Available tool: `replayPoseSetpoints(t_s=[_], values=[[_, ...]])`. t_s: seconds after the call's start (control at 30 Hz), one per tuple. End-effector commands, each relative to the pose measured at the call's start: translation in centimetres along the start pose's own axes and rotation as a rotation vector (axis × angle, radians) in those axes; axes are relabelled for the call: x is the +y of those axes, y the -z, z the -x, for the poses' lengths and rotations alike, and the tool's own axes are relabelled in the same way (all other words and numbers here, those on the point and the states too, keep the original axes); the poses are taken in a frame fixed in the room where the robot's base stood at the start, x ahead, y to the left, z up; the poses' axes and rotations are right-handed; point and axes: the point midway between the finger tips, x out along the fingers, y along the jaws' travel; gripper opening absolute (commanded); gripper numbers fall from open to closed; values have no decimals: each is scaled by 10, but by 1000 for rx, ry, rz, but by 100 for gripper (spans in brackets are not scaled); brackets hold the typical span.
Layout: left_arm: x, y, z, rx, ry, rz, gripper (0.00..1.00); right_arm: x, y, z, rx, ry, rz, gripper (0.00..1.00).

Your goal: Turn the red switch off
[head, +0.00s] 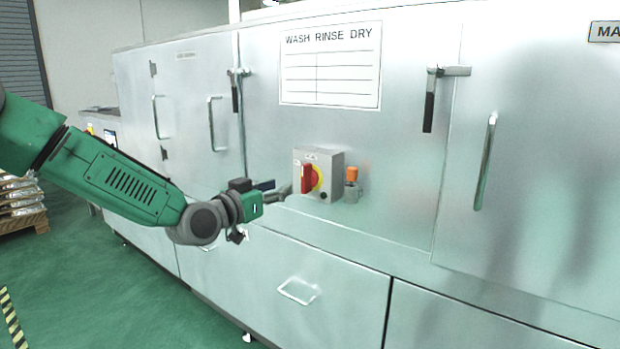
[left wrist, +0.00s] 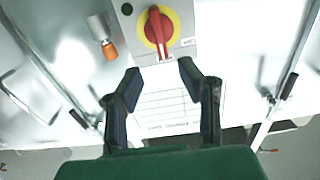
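The red switch (head: 308,179) is a rotary handle on a yellow disc, on the front of a grey box (head: 332,160) fixed to the metal machine. Its handle stands upright in the head view. In the left wrist view the red switch (left wrist: 159,27) lies beyond the fingertips, near the top of the picture. My left gripper (head: 280,190) is just left of the switch in the head view. In the left wrist view the left gripper (left wrist: 160,72) has its two dark fingers apart with nothing between them. My right gripper is not in view.
An orange-capped fitting (head: 352,174) sticks out right of the box and also shows in the left wrist view (left wrist: 109,50). Door handles (head: 485,160) and black latches (head: 429,108) project from the machine front. A ledge runs below the box. Green floor lies open at left.

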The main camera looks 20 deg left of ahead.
Motion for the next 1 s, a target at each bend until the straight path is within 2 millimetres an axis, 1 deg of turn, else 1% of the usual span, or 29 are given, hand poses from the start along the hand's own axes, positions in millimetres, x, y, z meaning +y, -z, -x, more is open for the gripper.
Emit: replayPoseSetpoints(t_s=[0.03,0.1,0.3,0.4,0.5,0.7,0.97,1.0], values=[[0,-3,-12,0,0,-1,33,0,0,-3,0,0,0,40],[0,-4,-28,-1,0,-1,33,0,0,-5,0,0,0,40],[-1,-4,-69,-1,0,0,33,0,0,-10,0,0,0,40],[0,-4,-85,-2,0,2,33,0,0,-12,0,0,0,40],[-1,-3,-97,-2,0,2,33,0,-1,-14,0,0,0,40],[-1,-2,-108,-2,0,2,33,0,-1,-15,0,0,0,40],[-1,-2,-109,-2,-1,3,33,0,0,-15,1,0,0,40],[-1,-2,-109,-2,-1,3,26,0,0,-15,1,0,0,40]])
